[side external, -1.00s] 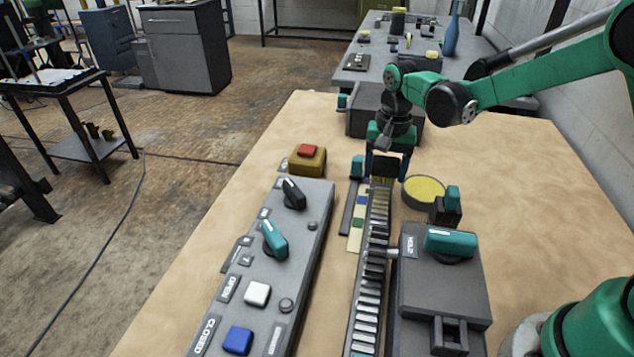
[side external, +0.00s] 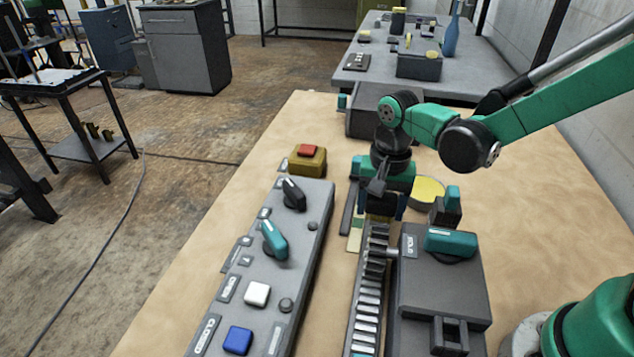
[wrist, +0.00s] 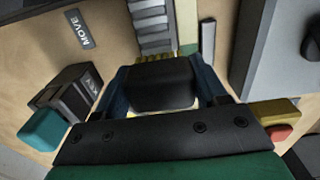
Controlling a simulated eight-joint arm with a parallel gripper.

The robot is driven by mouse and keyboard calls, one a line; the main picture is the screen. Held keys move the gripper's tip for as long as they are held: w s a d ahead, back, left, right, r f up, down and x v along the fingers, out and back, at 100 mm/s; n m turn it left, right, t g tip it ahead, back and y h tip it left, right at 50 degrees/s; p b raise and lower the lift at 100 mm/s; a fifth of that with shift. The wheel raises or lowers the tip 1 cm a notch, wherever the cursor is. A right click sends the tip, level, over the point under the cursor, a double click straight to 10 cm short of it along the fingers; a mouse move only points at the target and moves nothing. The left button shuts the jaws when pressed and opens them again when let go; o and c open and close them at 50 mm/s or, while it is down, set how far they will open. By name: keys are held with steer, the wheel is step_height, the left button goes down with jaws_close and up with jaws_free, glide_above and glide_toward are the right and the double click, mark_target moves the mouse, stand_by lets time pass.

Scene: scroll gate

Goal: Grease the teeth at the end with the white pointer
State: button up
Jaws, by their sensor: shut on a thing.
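My gripper (side external: 381,207) is shut on a brush, a dark block (wrist: 163,83) with yellow bristles (wrist: 160,57) in the wrist view. The brush is over the far part of the toothed rack (side external: 367,303), and its bristles are hidden in the side view. The rack's teeth also show beyond the bristles in the wrist view (wrist: 151,22). Teeth just in front of the gripper look darker than the nearer, pale ones; I cannot tell whether this is grease or shadow. Bristle contact is unclear. I cannot make out a white pointer.
A round tin of yellow grease (side external: 427,191) stands right of my gripper. A grey housing (side external: 440,285) with a teal handle (side external: 450,241) flanks the rack on the right. A control panel (side external: 262,290) lies left, with a red-topped yellow button box (side external: 307,160) behind it.

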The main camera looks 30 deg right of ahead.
steer(key=shift+w+d, duration=3.05)
step_height(320, 180, up, 8)
steer(key=shift+s+a+f, duration=0.1)
